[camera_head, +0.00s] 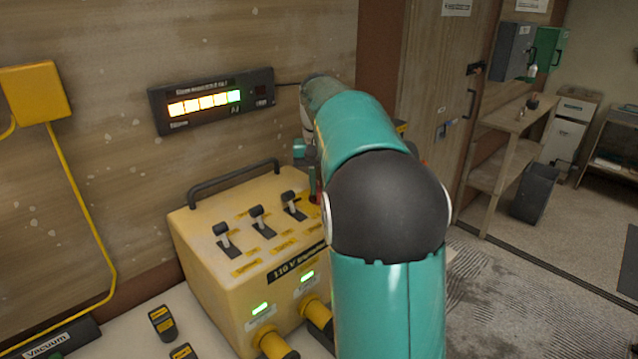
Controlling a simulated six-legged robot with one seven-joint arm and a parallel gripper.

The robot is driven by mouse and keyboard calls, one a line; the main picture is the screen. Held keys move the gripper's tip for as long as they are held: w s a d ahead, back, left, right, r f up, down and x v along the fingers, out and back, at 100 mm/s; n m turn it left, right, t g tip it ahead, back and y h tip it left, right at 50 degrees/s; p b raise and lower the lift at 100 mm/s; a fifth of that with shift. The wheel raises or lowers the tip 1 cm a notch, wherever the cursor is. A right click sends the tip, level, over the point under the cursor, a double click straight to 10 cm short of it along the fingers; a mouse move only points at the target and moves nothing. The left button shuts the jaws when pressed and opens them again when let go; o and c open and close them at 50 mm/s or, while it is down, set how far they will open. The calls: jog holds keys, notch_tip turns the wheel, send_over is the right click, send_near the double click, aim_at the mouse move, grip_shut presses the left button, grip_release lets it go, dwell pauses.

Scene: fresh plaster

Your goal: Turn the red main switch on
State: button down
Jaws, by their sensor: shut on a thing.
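A yellow power box (205,275) marked 110 V stands on the bench against the wall. A small part of the red main switch (313,198) shows at the right end of its top, beside my arm. My gripper (311,178) is over that end, mostly hidden behind my teal and black arm. Its visible finger reaches down to the red switch, and it is shut on it. The switch's exact position is hidden.
Two green lamps glow above yellow plugs (277,342) in front. A lit indicator panel (212,102) hangs on the wall.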

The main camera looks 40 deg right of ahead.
jog(key=shift+m, duration=0.6)
jog(key=c, duration=1.4)
grip_release()
jog(key=shift+c, duration=0.2)
notch_tip(320, 180, up, 14)
jog(key=shift+f, duration=0.1)
